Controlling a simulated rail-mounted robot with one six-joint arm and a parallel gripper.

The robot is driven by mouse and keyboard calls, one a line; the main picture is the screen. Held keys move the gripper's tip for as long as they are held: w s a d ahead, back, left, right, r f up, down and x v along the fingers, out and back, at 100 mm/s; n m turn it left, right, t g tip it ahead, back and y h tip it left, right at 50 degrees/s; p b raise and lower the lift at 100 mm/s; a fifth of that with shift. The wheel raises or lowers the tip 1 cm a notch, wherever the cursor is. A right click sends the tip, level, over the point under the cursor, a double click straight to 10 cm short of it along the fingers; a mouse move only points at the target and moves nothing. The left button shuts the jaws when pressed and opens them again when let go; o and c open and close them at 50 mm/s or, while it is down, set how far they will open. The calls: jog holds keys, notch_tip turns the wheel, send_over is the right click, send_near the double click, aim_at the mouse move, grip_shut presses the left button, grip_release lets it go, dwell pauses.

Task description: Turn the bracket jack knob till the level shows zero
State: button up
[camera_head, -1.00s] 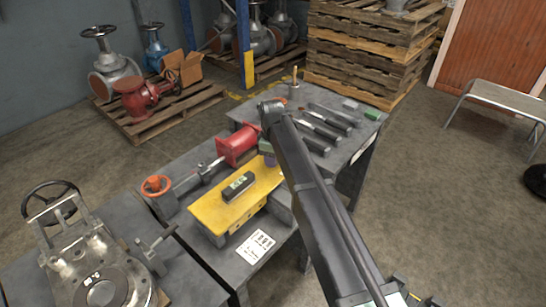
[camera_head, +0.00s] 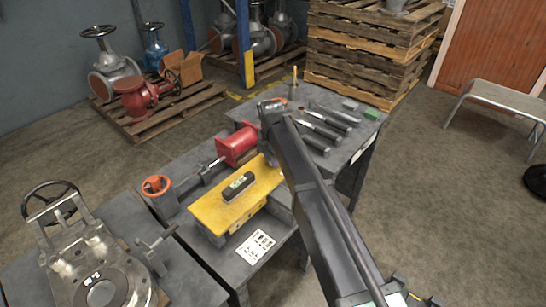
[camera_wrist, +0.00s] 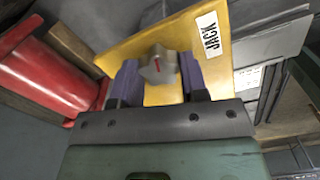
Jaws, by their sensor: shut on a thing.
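The yellow bracket (camera_head: 216,211) lies on the dark workbench in the head view, and its plate also shows in the wrist view (camera_wrist: 138,48). A small black level (camera_head: 238,188) rests on the bracket; its bubble is too small to read. The grey jack knob (camera_wrist: 157,64) with a red mark sits at the end of the bracket, beside a white label reading JACK (camera_wrist: 209,35). My gripper (camera_wrist: 160,78) is shut on the knob, one purple finger on each side. In the head view my arm hides the knob and most of the gripper.
A red cylinder (camera_head: 237,146) stands close behind the bracket, near my gripper. An orange handwheel (camera_head: 156,185) is to the left. Dark tools (camera_head: 318,135) lie at the bench's far end. A white printed card (camera_head: 256,246) lies in front.

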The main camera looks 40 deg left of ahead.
jog(key=shift+n, duration=1.2)
jog(key=o, duration=0.9)
notch_tip(320, 180, up, 11)
jog(key=p, duration=1)
jog(key=shift+s+f+p, duration=0.1)
jog(key=shift+p, duration=0.3)
